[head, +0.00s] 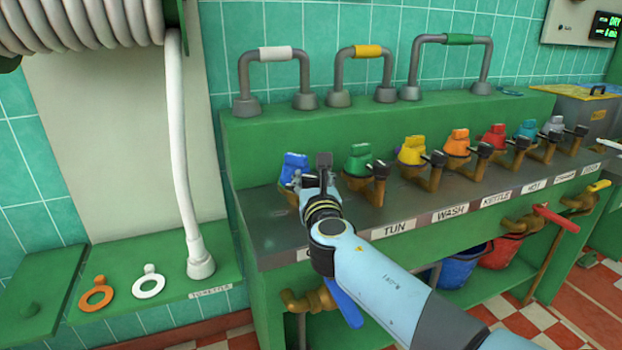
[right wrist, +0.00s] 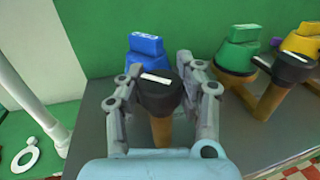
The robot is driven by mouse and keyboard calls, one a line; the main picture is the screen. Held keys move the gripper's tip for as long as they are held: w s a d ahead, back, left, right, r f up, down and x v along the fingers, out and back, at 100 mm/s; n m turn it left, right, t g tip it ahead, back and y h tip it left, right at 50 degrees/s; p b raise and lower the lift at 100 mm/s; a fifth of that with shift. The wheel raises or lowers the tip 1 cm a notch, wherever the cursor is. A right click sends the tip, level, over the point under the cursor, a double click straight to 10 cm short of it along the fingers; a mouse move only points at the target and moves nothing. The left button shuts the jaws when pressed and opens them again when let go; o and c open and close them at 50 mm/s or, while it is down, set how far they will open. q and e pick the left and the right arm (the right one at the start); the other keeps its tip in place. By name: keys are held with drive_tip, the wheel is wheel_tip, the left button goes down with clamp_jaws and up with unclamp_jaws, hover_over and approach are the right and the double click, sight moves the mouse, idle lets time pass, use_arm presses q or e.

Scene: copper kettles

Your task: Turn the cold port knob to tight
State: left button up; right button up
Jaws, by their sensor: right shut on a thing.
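The leftmost port on the grey bench has a blue cap (head: 293,167), also seen in the right wrist view (right wrist: 145,46). Its black knob (right wrist: 158,97) has a white line on top, lying nearly crosswise and tilted slightly down to the right in that view. It sits on a brown stem. My right gripper (head: 318,182) is shut on this knob, with one grey finger on each side of it in the right wrist view (right wrist: 160,88). The port's label is mostly hidden behind my arm, so its word cannot be read. My left gripper is out of view.
A green-capped port (head: 358,160) labelled TUN stands just right, followed by several more ports. Grey pipe handles (head: 275,72) rise behind. A white hose (head: 182,150) hangs at left above orange (head: 96,297) and white rings (head: 149,286). Brass valves sit below the bench edge.

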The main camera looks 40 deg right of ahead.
drive_tip(key=shift+f+m+g+h, duration=0.2)
drive_tip(key=shift+m+g+h, duration=0.15)
drive_tip(key=shift+h, duration=0.25)
clamp_jaws()
drive_tip(key=shift+c, duration=0.5)
unclamp_jaws()
drive_tip(key=shift+f+m+g+h+b, duration=0.1)
drive_tip(key=shift+m+g+h+b, duration=0.3)
drive_tip(key=shift+m+h, duration=0.2)
drive_tip(key=shift+s+f+m+g+h+b, duration=0.1)
drive_tip(key=shift+m+g+h+b, duration=0.4)
drive_tip(key=shift+m+g+h, duration=0.6)
drive_tip(key=shift+m+g+h+b, duration=1.35)
drive_tip(key=shift+g+h, duration=0.35)
drive_tip(key=shift+g, duration=0.35)
drive_tip(key=shift+m+g, duration=0.4)
drive_tip(key=shift+m, duration=0.1)
drive_tip(key=shift+s+m+g+h+b, duration=0.15)
drive_tip(key=shift+m+g+h+b, duration=0.55)
drive_tip(key=shift+m+g+b, duration=0.6)
drive_tip(key=o, duration=0.9)
drive_tip(key=shift+a+n, duration=0.1)
drive_tip(key=shift+n, duration=0.2)
drive_tip(key=o, duration=0.4)
drive_tip(key=shift+r, duration=0.25)
